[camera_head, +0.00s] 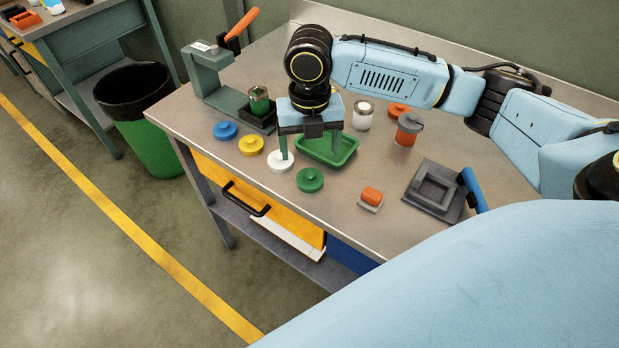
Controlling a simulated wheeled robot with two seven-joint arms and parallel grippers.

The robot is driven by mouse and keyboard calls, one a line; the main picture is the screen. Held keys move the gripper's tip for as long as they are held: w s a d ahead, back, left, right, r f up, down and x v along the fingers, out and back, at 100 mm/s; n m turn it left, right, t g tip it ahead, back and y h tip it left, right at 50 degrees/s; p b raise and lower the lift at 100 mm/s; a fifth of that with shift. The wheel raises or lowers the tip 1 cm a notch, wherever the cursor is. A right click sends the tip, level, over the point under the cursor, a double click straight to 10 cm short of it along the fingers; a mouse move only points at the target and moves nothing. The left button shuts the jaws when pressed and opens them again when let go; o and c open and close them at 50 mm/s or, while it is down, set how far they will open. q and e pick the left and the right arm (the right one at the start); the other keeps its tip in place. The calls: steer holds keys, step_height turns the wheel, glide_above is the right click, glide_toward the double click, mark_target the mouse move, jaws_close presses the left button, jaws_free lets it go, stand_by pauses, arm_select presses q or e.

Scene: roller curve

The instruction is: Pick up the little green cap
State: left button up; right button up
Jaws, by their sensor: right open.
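The little green cap (310,180) lies flat on the workbench near its front edge, a round disc with a small knob on top. It is in full view. My right gripper (311,148) points down with its two green fingers spread apart and nothing visible between them. In the picture it is above and behind the green cap, in front of the green tray. Its left finger overlaps the white cap (281,161); I cannot tell whether they touch. My left gripper is not in view.
A yellow cap (251,146) and a blue cap (225,131) lie left of the white one. A green tray (345,155) stands behind the green cap. An orange-and-white block (371,196) and a grey fixture (436,190) are to the right. A press (213,75) stands back left.

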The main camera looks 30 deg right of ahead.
mark_target(309, 172)
step_height(309, 172, down, 7)
steer(key=shift+s+a+f+b, duration=0.1)
steer(key=shift+s+a+b, duration=0.05)
steer(key=shift+b, duration=0.2)
steer(key=shift+c, duration=0.4)
steer(key=c, duration=1)
